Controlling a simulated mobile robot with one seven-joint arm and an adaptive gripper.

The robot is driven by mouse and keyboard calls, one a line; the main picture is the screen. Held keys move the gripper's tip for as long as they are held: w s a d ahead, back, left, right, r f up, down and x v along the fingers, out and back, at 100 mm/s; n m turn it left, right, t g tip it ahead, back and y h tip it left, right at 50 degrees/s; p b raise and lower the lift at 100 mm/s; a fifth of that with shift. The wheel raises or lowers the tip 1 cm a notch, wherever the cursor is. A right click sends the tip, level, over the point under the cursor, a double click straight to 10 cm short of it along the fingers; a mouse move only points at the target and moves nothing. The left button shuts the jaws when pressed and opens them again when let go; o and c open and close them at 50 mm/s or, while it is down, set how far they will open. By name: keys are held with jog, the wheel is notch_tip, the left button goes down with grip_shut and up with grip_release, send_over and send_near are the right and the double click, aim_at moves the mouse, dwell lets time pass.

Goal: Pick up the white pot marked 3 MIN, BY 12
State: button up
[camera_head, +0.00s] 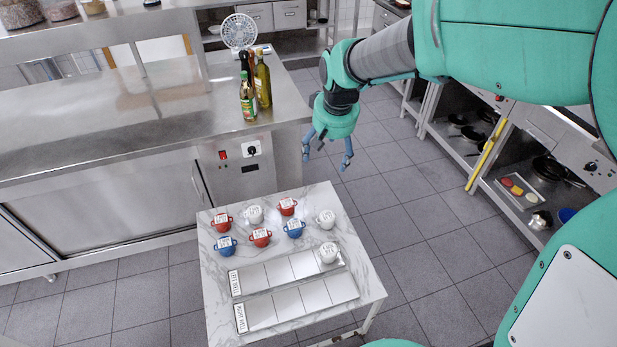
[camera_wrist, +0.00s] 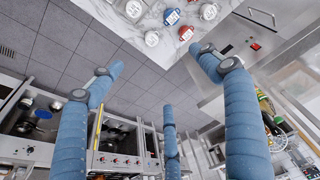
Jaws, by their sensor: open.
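Three white pots with paper labels are on the marble-topped table (camera_head: 215,290): one in the back row (camera_head: 253,217), one at the right (camera_head: 326,221), and one on the far end of the back tiled strip (camera_head: 328,258). The label writing is too small to read, so I cannot tell which is marked 3 MIN, BY 12. My gripper (camera_head: 327,160) is open and empty, beyond the table's back right corner and above the floor.
Red pots (camera_head: 260,240) and blue pots (camera_head: 294,232) stand close among the white ones. Two labelled strips (camera_head: 280,274) (camera_head: 290,308) lie at the table's front. Bottles (camera_head: 247,105) stand on the steel counter (camera_head: 110,125). Shelves (camera_head: 520,190) line the right; floor lies between.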

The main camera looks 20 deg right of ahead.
jog(key=w+d+f+g, duration=0.1)
jog(key=w+d+f, duration=0.1)
jog(key=w+f, duration=0.55)
jog(key=g+p, duration=0.1)
jog(key=g, duration=0.1)
send_over(327, 216)
notch_tip(327, 216, down, 33)
jog(key=shift+w+d+f+m, duration=0.15)
jog(key=shift+f+m, duration=0.1)
jog(key=shift+m, duration=0.15)
jog(key=shift+f, duration=0.1)
jog(key=shift+f+b, duration=0.45)
jog(key=shift+f, duration=3.75)
jog(key=shift+f+b, duration=0.6)
jog(key=shift+f, duration=2)
